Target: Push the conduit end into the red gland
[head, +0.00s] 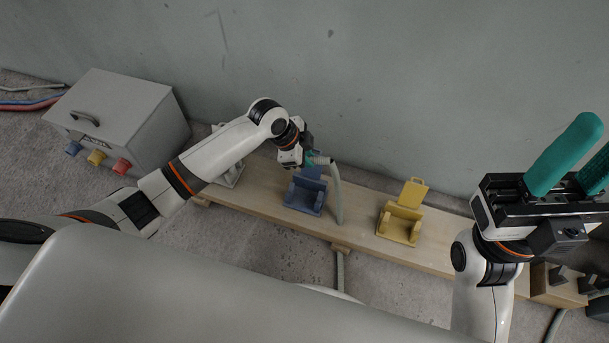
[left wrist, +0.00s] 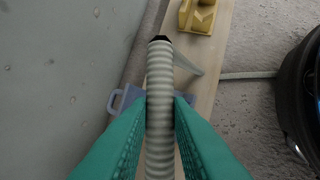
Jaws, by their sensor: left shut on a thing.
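The red gland (head: 122,167) sticks out at the lower right of the front of a grey box (head: 135,105). My left gripper (head: 312,158) is shut on the pale ribbed conduit (head: 337,195), above the blue saddle and well to the right of the gland. In the left wrist view, the conduit (left wrist: 160,90) lies between the green fingers (left wrist: 160,125), and its black-tipped end (left wrist: 160,39) sticks out past them. In the head view the conduit bends down across the board. My right gripper (head: 578,160) is open and empty at the right.
A blue gland (head: 73,149) and a yellow gland (head: 97,158) sit beside the red one. A wooden board (head: 270,205) carries a blue saddle (head: 305,197) and a yellow saddle (head: 400,224), both with raised lids. A wall stands behind. A wooden block (head: 556,288) is at lower right.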

